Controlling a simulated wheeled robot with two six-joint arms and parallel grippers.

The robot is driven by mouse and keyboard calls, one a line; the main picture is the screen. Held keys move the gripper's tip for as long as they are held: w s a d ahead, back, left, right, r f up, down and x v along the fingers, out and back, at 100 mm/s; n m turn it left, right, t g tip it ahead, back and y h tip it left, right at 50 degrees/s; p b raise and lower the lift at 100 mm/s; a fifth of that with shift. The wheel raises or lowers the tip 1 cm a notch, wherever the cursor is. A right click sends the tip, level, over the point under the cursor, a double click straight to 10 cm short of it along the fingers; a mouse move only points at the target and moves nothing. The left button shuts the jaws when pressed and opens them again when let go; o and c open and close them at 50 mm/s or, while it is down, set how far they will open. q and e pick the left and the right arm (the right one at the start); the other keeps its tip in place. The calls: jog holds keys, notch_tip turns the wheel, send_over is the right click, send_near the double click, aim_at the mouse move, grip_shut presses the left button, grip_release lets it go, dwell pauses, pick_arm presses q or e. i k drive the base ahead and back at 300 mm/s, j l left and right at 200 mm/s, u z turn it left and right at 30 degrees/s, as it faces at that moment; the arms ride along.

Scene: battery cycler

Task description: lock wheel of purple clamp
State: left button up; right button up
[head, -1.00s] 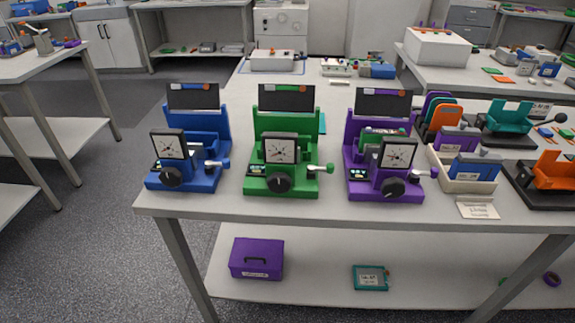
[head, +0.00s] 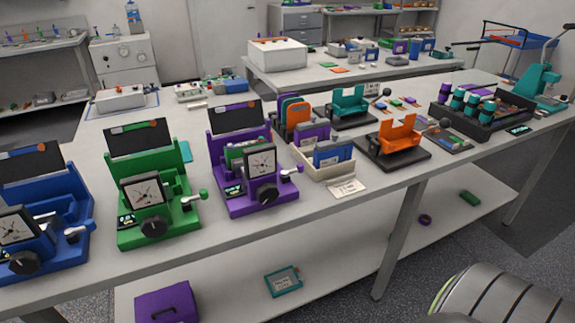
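The purple unit (head: 228,200) stands on the long table, left of the picture's middle in the head view. It has an upright black panel (head: 235,117) at its back and a square white-faced gauge (head: 262,160) in front. A black round knob (head: 267,194) sits low on its front. A short lever with a pale and purple end (head: 288,171) sticks out to its right. A green part shows inside, partly hidden by the gauge. I cannot tell whether the knob is locked. Neither of my grippers is in view.
A green unit (head: 181,222) and a blue unit (head: 75,200) of the same form stand to the left. A cream tray (head: 318,169), an orange clamp (head: 397,140) and a teal clamp (head: 350,103) stand to the right. The lower shelf holds a purple box (head: 165,303).

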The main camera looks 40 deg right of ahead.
aim_at(299, 168)
jog(key=k+z, duration=0.1)
jog(key=z, duration=0.3)
jog(key=k+z, duration=0.1)
jog(key=z, duration=0.7)
jog(key=k+l+z, duration=0.15)
jog(key=z, duration=0.2)
